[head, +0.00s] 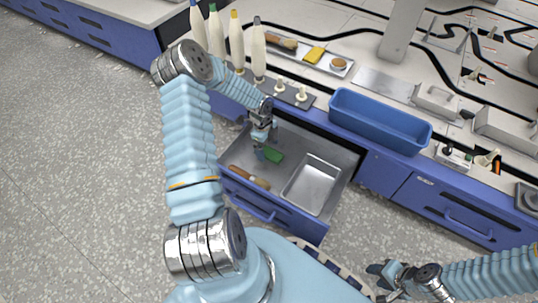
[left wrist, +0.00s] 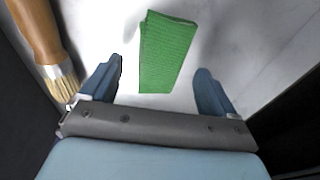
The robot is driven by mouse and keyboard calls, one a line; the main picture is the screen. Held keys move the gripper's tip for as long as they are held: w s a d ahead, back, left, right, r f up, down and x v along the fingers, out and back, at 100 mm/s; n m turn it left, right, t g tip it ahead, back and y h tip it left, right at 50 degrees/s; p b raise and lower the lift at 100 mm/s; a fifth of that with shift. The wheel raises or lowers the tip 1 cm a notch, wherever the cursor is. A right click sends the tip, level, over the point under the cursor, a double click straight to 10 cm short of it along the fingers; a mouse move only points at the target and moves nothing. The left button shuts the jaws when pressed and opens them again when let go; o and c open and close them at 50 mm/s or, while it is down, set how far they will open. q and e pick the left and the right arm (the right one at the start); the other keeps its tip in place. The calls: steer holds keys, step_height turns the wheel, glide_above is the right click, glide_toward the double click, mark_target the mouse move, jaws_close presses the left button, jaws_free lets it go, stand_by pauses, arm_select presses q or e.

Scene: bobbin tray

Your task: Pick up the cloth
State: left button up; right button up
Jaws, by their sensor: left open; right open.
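A green folded cloth (head: 273,155) lies on the floor of the open drawer in the head view. In the left wrist view the cloth (left wrist: 165,52) lies ahead of my left gripper, roughly between the lines of its two fingers. My left gripper (head: 262,148) reaches down into the drawer beside the cloth. In the left wrist view my left gripper (left wrist: 158,90) is open, with nothing held between its fingers. My right gripper (head: 388,280) is at the lower right of the head view, open and away from the drawer.
A wooden-handled brush (left wrist: 42,45) lies left of the cloth; it also shows in the head view (head: 250,177). A metal tray (head: 312,184) sits in the drawer's right part. The drawer front (head: 270,208) and side walls surround them. A blue bin (head: 380,122) stands on the counter above.

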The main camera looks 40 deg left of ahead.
arm_select(q)
step_height(320, 180, down, 2)
steer(key=shift+d, duration=0.1)
steer(key=shift+r, duration=0.1)
steer(key=c, duration=1.1)
steer(key=shift+c, duration=0.2)
steer(key=shift+r, duration=0.4)
step_height(320, 180, up, 2)
steer(key=shift+r+p, duration=0.25)
steer(key=shift+p, duration=0.15)
steer(key=d+r, duration=0.1)
steer(key=s+d+r+p, duration=0.1)
steer(key=r, duration=0.1)
steer(key=d+r, duration=0.2)
steer(key=shift+s+r, duration=0.2)
steer(key=shift+s, duration=0.15)
steer(key=s+d+r, duration=0.4)
steer(key=d, duration=0.5)
steer(key=shift+r+p, duration=0.15)
steer(key=shift+p, duration=0.3)
